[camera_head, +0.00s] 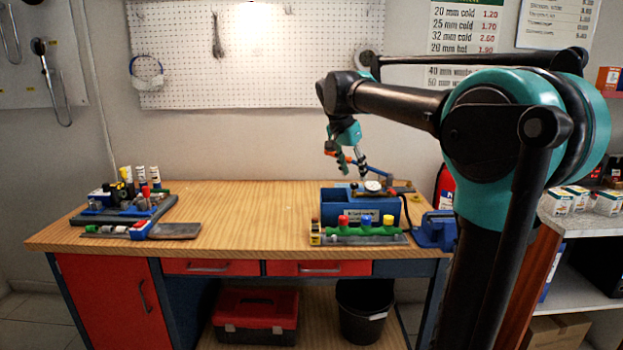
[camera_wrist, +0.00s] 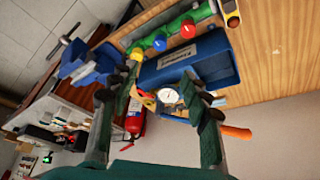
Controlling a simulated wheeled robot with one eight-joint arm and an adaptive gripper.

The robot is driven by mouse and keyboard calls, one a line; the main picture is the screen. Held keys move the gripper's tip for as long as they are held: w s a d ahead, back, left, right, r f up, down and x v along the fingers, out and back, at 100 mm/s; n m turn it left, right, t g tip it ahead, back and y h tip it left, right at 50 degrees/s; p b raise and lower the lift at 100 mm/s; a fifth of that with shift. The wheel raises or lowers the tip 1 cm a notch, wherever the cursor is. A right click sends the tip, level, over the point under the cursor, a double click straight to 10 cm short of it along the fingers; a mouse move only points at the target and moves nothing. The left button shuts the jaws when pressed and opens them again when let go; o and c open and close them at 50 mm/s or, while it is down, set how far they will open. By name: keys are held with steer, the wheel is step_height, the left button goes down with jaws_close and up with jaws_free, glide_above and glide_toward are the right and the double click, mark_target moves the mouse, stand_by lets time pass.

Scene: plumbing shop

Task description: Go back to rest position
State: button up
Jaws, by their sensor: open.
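My gripper (camera_head: 352,160) hangs fingers-down above the right part of the workbench (camera_head: 255,205), over the back of a blue box (camera_head: 360,208). In the wrist view its two fingers (camera_wrist: 157,78) are spread wide. The blue box (camera_wrist: 188,62) and a round white-faced gauge (camera_wrist: 168,96) show between and beyond them. Nothing is seen held between the fingers. In the head view the gauge (camera_head: 373,186) is at the box's top, close below the gripper; I cannot tell whether anything touches. My arm reaches in from the right.
A rack with green, red and blue valve handles (camera_head: 362,230) stands before the box. A blue vise (camera_head: 436,231) is at the bench's right edge. A tray of fittings (camera_head: 125,212) is at the left. The bench middle is clear. A fire extinguisher (camera_wrist: 134,121) stands beyond the bench.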

steer(key=s+d+f+n+y, duration=0.1)
steer(key=s+d+f+n, duration=0.2)
steer(key=s+f, duration=1)
steer(key=s+d+f+n+t+y, duration=0.1)
steer(key=s+d+f+n, duration=0.3)
steer(key=s+f, duration=0.9)
step_height(320, 180, down, 8)
steer(key=shift+s+r+n+y, duration=0.2)
steer(key=shift+s+n+y, duration=0.15)
steer(key=shift+n+y, duration=0.45)
